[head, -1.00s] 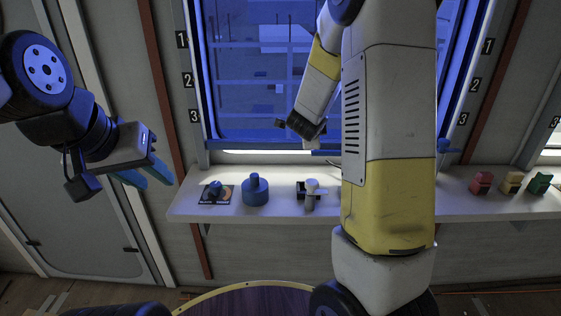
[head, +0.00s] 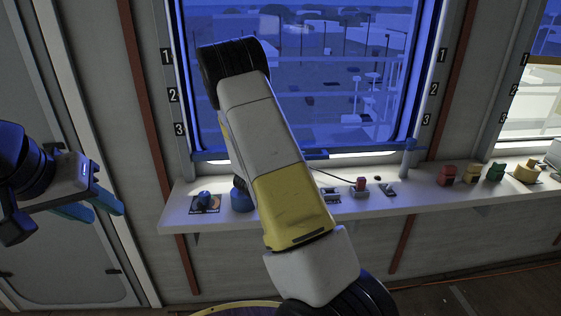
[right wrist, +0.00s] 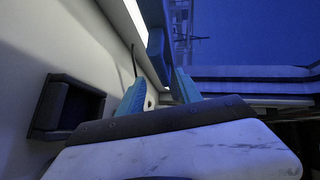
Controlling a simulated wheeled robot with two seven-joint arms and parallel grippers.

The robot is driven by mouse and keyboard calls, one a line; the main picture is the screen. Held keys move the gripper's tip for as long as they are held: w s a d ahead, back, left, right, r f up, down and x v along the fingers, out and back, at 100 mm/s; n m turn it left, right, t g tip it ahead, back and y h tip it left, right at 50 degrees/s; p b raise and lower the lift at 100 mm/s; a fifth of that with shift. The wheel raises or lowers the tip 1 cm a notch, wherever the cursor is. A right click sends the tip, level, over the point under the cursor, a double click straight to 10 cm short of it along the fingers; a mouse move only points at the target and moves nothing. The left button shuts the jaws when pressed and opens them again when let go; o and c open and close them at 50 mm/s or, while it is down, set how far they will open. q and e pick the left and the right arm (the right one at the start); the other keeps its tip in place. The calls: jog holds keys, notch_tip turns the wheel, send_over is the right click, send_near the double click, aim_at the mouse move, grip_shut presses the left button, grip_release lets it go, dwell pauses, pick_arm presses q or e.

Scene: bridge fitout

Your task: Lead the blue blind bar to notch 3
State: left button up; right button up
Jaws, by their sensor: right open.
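The blue blind bar (head: 345,151) runs across the foot of the middle window, just below the 3 marks (head: 179,129) at both sides. My right arm hides its middle. My right gripper is hidden behind my arm in the head view. In the right wrist view my right gripper (right wrist: 160,82) is open, with a blue piece (right wrist: 155,52) showing between its fingers; I cannot tell whether they touch. My left gripper (head: 95,207) is open and empty at the far left, away from the window.
A white shelf (head: 300,215) runs under the windows.

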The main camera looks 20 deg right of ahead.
aim_at(311, 158)
jog(key=shift+s+d+f+h, duration=0.1)
jog(key=shift+d+h, duration=0.3)
jog(key=shift+d, duration=0.1)
jog(key=shift+x, duration=3.6)
grip_shut()
notch_tip(311, 158, up, 12)
